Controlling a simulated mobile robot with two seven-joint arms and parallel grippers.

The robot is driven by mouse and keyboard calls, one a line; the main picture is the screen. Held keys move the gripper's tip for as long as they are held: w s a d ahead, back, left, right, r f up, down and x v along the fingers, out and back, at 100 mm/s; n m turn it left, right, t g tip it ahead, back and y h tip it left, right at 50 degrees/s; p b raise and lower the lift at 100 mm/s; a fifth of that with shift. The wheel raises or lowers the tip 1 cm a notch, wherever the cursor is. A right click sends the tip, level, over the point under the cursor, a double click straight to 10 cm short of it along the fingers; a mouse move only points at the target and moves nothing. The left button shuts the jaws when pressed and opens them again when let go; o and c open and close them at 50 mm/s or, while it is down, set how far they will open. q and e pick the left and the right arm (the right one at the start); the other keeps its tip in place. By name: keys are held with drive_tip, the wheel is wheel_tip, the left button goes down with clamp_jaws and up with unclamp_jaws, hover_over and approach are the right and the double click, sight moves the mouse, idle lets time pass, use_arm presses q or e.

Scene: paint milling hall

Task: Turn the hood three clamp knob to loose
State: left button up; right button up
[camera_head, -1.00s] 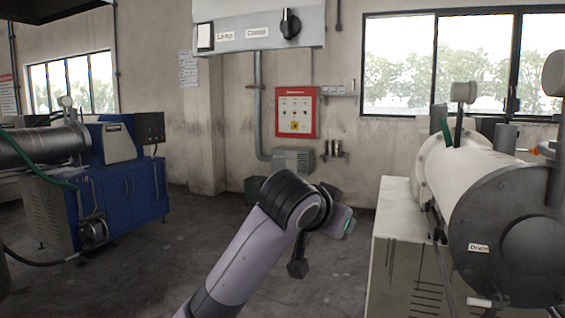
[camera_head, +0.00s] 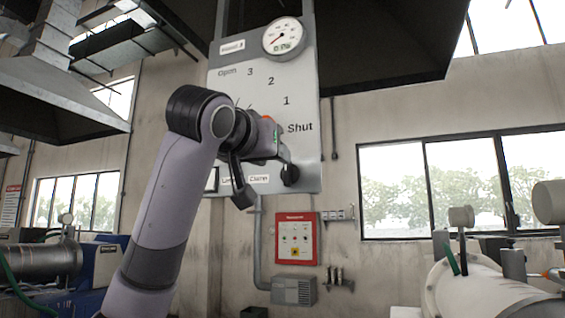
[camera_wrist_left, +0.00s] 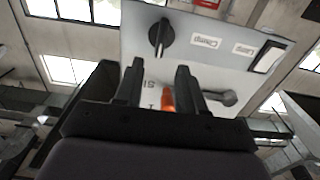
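The hood three panel (camera_head: 305,95) is a grey plate with an Open, 3, 2, 1, Shut scale. Its black clamp knob (camera_head: 290,175) is at the lower right, beside the Clamp label (camera_head: 258,179). The left label is mostly hidden by my arm. In the left wrist view the panel is upside down, and the knob (camera_wrist_left: 161,37) stands with its bar roughly upright. My left gripper (camera_wrist_left: 157,80) is open, fingers apart, short of the knob. An orange part (camera_wrist_left: 168,98) shows between and beyond the fingers. My right gripper is out of view.
A round gauge (camera_head: 284,38) is at the panel top. A rocker switch (camera_wrist_left: 268,57) is beside the labels. A dark hood (camera_head: 390,50) overhangs right. A red control box (camera_head: 296,238) is on the wall below, and a white vessel (camera_head: 475,295) stands lower right.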

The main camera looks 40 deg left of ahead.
sight(288, 173)
use_arm(q)
drive_tip(key=p+x, duration=0.2)
drive_tip(key=x, duration=0.4)
drive_tip(key=shift+w+f, duration=0.1)
clamp_jaws()
